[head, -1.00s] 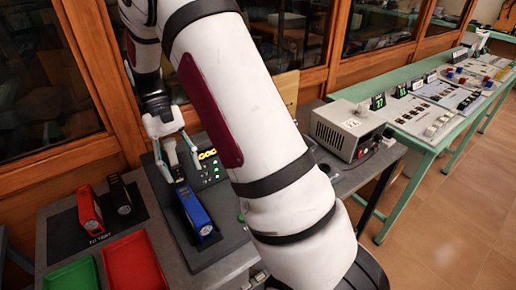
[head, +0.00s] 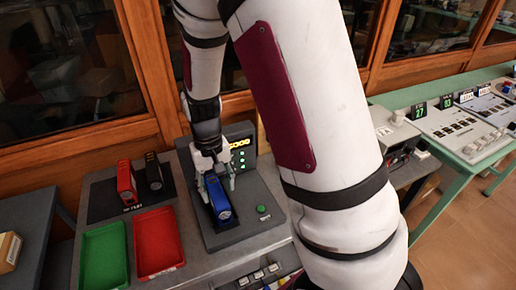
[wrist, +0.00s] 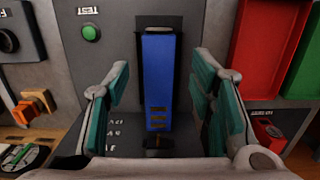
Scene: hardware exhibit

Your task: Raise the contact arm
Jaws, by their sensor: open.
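A blue unit (head: 219,200) lies in the dark test fixture (head: 232,232), and it also shows in the wrist view (wrist: 158,80). My gripper (head: 216,180) is over the unit's far end. In the wrist view my gripper (wrist: 160,88) is open, with one teal-padded finger on each side of the blue unit and gaps between. A small dark part with a brownish face (wrist: 158,144) sits at the unit's near end in the wrist view; I cannot tell whether it is the contact arm. My gripper and wrist hide that area in the head view.
A panel with glowing yellow characters (head: 239,145) stands behind the fixture, and a green button (head: 262,209) is at its right. Red (head: 126,183) and black (head: 153,172) units stand left, behind green (head: 104,257) and red (head: 158,242) trays. A wooden-framed window wall closes the back.

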